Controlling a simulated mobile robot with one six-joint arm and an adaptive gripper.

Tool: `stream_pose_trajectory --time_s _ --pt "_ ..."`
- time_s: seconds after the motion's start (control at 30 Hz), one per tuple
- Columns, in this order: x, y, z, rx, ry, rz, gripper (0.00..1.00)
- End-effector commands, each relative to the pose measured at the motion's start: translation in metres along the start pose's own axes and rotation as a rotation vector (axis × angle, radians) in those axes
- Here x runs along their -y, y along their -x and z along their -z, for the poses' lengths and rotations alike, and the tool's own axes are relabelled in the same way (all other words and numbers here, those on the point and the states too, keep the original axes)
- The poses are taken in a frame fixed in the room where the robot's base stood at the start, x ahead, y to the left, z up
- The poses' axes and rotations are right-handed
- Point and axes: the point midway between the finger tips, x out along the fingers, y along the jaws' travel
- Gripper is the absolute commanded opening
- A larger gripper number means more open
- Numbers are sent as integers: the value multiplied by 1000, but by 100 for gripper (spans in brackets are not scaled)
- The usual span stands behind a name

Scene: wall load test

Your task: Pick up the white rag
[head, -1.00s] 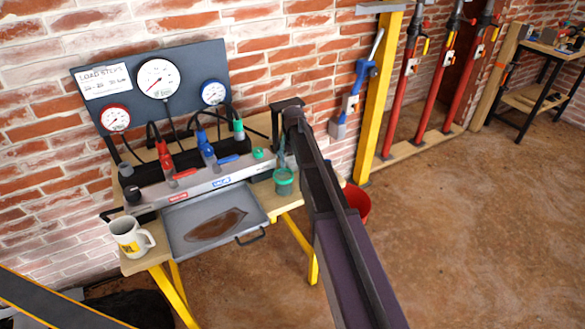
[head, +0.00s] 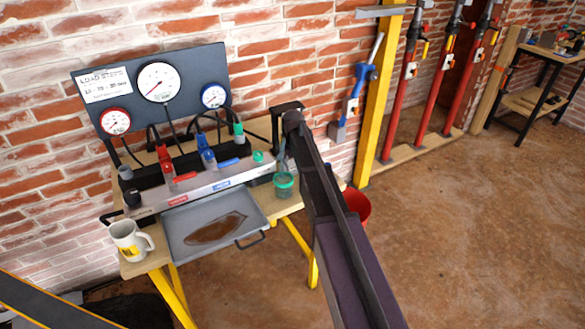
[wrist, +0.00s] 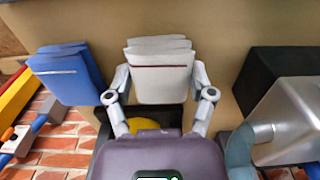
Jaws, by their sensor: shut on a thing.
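The white rag (wrist: 160,85) is a folded, layered stack with a thin dark red stripe, in the middle of the wrist view. My gripper (wrist: 160,70) has one finger on each side of it, both against its edges, and is shut on it. The rag lies close against a tan surface; I cannot tell whether it is clear of it. In the head view my arm hides the rag, and I cannot make out my gripper there.
A folded blue rag (wrist: 66,75) is close on the left in the wrist view. In the head view, a mug (head: 128,240), a grey tray (head: 180,214) and a green pot (head: 284,186) occupy the bench.

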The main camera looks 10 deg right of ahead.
Motion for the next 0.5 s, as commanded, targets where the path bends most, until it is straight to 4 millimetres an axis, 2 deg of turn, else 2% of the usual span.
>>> stream_pose_trajectory --time_s 0.5 --pt "0 7 0 0 0 0 38"
